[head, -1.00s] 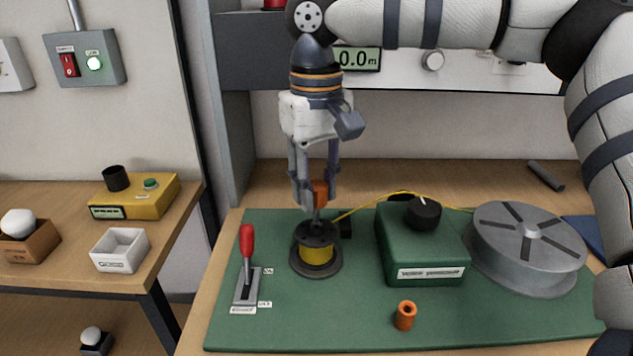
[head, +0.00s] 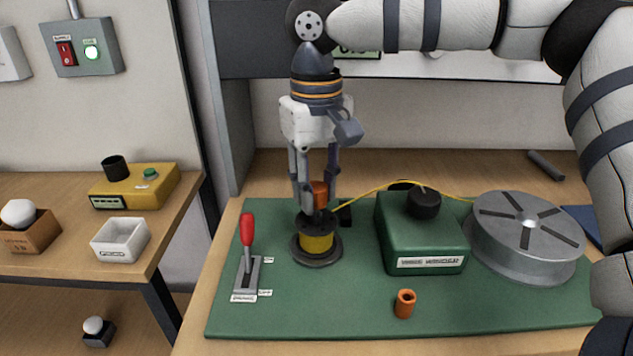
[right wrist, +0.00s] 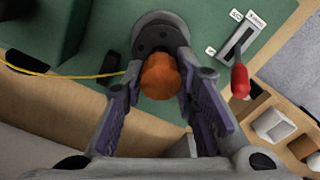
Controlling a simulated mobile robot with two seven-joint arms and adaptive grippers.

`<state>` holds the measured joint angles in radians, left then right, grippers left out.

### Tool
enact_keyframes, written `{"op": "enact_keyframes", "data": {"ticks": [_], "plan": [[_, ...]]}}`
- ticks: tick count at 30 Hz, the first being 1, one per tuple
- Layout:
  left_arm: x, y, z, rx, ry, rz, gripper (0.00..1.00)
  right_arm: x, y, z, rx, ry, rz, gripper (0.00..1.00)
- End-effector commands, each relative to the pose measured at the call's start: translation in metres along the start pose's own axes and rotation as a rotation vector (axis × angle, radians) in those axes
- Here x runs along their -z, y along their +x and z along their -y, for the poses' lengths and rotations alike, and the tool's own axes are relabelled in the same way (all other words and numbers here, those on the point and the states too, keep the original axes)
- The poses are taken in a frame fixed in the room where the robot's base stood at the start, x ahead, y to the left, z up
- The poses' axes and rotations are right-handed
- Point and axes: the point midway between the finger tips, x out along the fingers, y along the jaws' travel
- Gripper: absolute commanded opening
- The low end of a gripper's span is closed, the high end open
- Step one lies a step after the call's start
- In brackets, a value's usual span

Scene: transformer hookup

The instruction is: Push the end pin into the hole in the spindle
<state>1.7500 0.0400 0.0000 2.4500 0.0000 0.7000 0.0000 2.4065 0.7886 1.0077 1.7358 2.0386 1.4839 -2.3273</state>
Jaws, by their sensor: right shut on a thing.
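The end pin (head: 320,195) has an orange head, which also shows in the right wrist view (right wrist: 160,76). My right gripper (head: 316,203) points down and is shut on the orange head, with a finger on each side. The spindle stands on the green mat, with a black-flanged spool of yellow wire (head: 317,243) around it. The orange head is upright just above the spool's dark top. The pin's lower end and the hole are hidden, so I cannot tell how deep the pin sits. My left gripper is not in view.
A yellow wire (head: 372,188) runs right past a green box with a black knob (head: 421,240) to a grey drum (head: 526,236). A red-handled lever (head: 247,232) stands left of the spool. An orange sleeve (head: 404,304) stands on the front of the mat (head: 330,310).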

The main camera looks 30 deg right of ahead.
Motion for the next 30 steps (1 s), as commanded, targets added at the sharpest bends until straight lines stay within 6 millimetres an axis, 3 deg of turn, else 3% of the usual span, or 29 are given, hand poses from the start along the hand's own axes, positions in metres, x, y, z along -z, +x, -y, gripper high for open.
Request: {"op": "enact_keyframes", "data": {"ticks": [25,26,28,30], "plan": [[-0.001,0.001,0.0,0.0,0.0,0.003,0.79,0.0,0.016,0.0,0.0,0.0,-0.001,0.0],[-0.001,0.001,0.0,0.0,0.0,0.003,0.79,0.0,0.016,0.0,0.0,0.0,-0.001,0.31],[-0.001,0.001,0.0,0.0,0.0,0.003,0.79,0.0,0.016,0.0,0.0,0.0,-0.001,0.47],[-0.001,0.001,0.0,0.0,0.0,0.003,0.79,0.0,0.016,0.0,0.0,0.0,-0.001,0.5]]}}
